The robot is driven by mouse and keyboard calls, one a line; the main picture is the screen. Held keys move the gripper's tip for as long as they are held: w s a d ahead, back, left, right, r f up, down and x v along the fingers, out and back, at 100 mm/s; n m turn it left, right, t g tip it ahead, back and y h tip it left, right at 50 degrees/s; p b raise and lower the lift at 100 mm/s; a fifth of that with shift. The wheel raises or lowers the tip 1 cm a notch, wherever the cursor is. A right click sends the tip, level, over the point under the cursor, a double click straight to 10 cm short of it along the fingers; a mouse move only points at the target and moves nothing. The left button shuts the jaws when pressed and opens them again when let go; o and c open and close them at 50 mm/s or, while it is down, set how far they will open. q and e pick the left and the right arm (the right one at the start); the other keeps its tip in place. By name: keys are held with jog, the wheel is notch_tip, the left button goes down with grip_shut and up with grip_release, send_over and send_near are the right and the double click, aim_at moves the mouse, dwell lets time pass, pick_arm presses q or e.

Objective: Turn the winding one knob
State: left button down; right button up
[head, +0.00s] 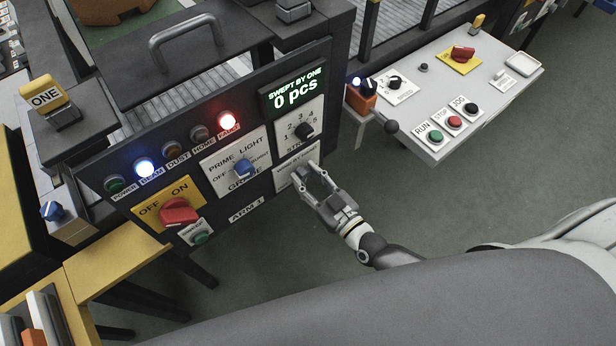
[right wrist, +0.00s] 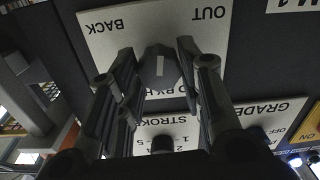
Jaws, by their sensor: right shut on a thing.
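My right gripper (head: 310,181) reaches the lower right white plate of the dark control panel (head: 105,170). In the right wrist view, a dark round knob (right wrist: 159,67) with a pale pointer line sits between the two fingers (right wrist: 165,75). They are shut on it. The knob's plate (right wrist: 104,42) reads OUT and BACK, upside down in that view, with its lower lettering partly covered by the fingers. In the head view the knob is hidden by the gripper. I see no label that reads winding. My left gripper is not in view.
Above the gripper is the STROKE knob (head: 304,131); to the left are the blue GRADE knob (head: 243,168) and red OFF/ON switch (head: 179,211). A yellow ONE tag (head: 44,97) stands far left. A grey lever with a ball (head: 391,127) juts out at right. Open floor lies below.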

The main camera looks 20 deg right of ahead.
jog(key=m, duration=0.4)
jog(key=shift+m, duration=0.3)
jog(key=shift+d+m+b, duration=0.1)
jog(key=shift+m+b, duration=0.4)
jog(key=shift+m, duration=1.5)
jog(key=o, duration=1)
jog(key=shift+o, duration=0.2)
